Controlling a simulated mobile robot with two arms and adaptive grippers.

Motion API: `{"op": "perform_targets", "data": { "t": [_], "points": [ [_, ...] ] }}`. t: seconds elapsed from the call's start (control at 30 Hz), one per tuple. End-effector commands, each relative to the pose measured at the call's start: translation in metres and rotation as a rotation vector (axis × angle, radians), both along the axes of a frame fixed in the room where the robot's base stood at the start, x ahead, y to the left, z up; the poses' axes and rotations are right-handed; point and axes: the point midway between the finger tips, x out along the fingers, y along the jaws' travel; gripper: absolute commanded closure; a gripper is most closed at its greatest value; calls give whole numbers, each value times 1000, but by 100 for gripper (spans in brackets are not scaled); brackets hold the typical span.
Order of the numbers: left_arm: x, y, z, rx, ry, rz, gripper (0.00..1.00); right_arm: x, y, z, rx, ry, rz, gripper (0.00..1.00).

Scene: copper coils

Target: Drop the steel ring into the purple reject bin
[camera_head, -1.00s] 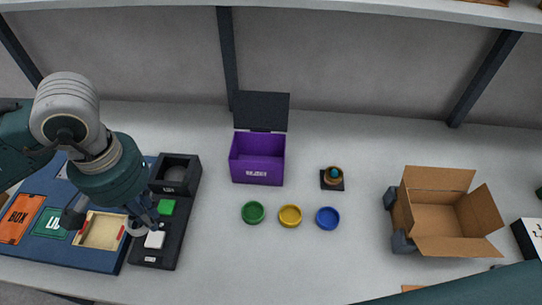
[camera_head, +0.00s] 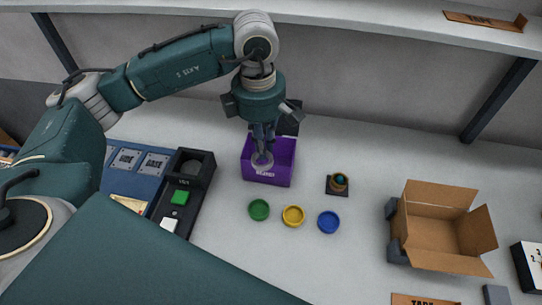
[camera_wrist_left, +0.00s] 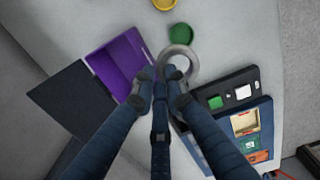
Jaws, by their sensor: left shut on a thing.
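In the head view the ring overlaps the bin's left front part. In the left wrist view the ring (camera_wrist_left: 192,55) shows at the fingertips (camera_wrist_left: 160,75), to the right of the purple bin (camera_wrist_left: 107,68). The bin's dark lid (camera_wrist_left: 72,103) is open. My right gripper is not in view.
Green (camera_head: 259,210), yellow (camera_head: 293,216) and blue (camera_head: 328,222) dishes stand in front of the bin. A small dark stand (camera_head: 337,190) is to its right, then an open cardboard box (camera_head: 440,228). A black station (camera_head: 184,196) is at left.

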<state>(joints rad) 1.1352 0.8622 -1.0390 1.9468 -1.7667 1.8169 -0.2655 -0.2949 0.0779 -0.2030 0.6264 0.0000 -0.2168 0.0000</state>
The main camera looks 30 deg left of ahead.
Motion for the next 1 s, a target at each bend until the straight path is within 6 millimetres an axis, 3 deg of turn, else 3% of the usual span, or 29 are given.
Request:
{"op": "perform_targets", "data": {
  "t": [0.3, 0.5, 0.7, 1.0],
  "points": [
    [38, 30, 14, -8, 28, 1038, 100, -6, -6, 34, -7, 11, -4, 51],
    [55, 50, 16, -4, 35, 1604, 100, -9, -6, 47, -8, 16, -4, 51],
    [63, 61, 15, 0, 38, 1922, 100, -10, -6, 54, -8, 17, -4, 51],
    [65, 64, 1, 1, 35, 1996, 100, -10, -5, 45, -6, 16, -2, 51]
  ]
}}
